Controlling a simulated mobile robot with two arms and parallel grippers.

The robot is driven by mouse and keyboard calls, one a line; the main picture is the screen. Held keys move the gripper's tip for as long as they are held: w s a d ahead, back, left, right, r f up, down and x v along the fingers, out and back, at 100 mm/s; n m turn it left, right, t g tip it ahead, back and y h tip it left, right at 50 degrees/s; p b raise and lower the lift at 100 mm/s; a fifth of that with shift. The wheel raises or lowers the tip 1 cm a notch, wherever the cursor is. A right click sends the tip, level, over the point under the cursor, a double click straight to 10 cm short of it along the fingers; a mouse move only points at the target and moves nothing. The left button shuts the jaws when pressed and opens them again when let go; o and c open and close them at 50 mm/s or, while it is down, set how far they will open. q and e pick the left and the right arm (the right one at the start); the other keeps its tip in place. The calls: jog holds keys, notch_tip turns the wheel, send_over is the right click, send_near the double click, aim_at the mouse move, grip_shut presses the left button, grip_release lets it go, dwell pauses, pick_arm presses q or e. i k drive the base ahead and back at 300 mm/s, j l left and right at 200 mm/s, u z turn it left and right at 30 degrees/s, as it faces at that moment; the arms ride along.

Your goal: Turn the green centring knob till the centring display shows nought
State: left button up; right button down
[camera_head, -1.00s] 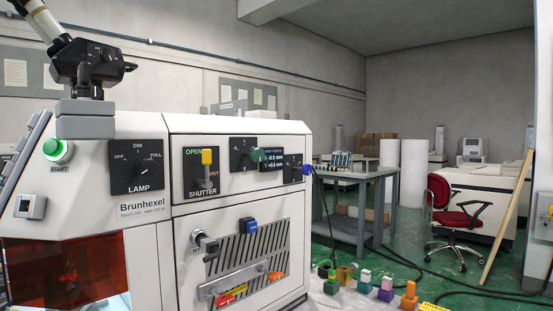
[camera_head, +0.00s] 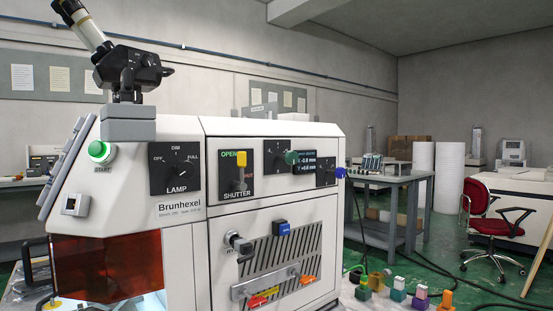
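The green knob (camera_head: 291,157) sticks out from a black panel (camera_head: 274,156) at the upper right of the white Brunhexel machine (camera_head: 185,214). Right beside it is the dark centring display (camera_head: 308,158), with two lines in mm. They look like -0.6 and +0.6, but the digits are small. The green knob covers part of the display's left side. A blue knob (camera_head: 340,172) sticks out from another black panel (camera_head: 325,173) further right. Neither of my grippers shows.
The lamp dial (camera_head: 182,168), yellow shutter lever (camera_head: 241,160) and green start button (camera_head: 98,150) are on the machine's front. Small coloured pieces stand at the lower right, by a grey table (camera_head: 410,187). A red chair (camera_head: 478,207) stands on the green floor further right.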

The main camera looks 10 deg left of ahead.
aim_at(291, 158)
jog(key=l+z, duration=0.95)
jog(key=i+l, duration=0.05)
jog(key=l, duration=0.05)
